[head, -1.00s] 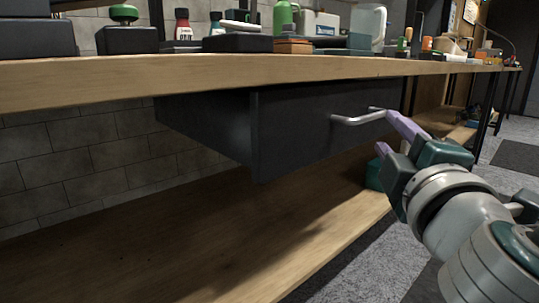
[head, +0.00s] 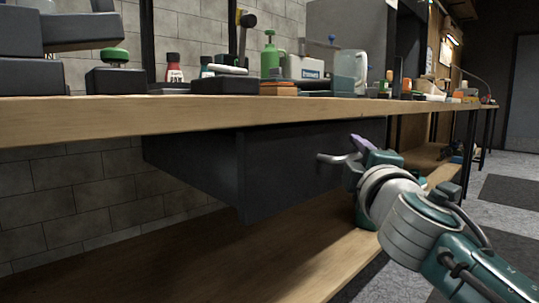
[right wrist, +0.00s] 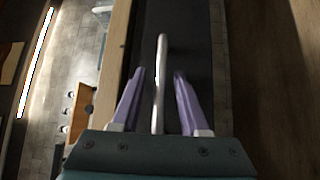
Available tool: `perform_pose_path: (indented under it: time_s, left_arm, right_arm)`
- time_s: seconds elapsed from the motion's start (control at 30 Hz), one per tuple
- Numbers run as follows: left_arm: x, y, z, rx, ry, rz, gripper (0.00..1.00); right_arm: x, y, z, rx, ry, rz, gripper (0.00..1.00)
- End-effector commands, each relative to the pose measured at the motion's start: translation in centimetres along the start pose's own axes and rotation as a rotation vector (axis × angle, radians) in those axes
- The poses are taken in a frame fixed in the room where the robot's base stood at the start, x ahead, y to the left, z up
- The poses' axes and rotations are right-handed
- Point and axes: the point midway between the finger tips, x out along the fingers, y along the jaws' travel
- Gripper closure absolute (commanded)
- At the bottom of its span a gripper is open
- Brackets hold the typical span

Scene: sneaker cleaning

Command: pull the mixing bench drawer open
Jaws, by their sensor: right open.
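The dark grey drawer (head: 280,175) hangs under the wooden bench top and has a light metal bar handle (head: 328,158) on its front. In the right wrist view the handle (right wrist: 160,80) runs between the two purple fingers of my right gripper (right wrist: 158,95). The fingers stand apart, one on each side of the bar, with a gap on both sides. In the head view my right gripper (head: 356,158) is at the handle's right end, partly hidden by its own wrist. My left gripper is not in view.
The bench top (head: 200,112) carries a red-labelled bottle (head: 174,72), a green spray bottle (head: 270,56), a white jug (head: 351,70) and other items. A wooden lower shelf (head: 200,255) lies below the drawer. Open floor (head: 500,205) is at the right.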

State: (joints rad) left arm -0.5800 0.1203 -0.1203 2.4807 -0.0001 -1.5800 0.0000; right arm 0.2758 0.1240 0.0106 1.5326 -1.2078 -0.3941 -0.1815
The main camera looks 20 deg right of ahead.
Motion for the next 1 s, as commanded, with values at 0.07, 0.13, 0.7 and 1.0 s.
perform_pose_path:
  time_s: [0.07,0.13,0.7,1.0]
  left_arm:
    - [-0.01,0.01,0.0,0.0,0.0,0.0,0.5]
    - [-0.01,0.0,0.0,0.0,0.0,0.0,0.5]
    - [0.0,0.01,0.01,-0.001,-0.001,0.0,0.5]
    - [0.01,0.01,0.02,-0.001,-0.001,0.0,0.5]
  right_arm:
    - [-0.01,0.01,0.0,0.0,0.0,0.0,0.56]
    - [-0.02,0.01,0.0,0.0,0.0,0.0,0.59]
    - [-0.05,-0.01,-0.01,0.0,0.0,0.0,1.0]
    - [-0.05,0.0,-0.01,0.0,0.0,0.0,1.0]
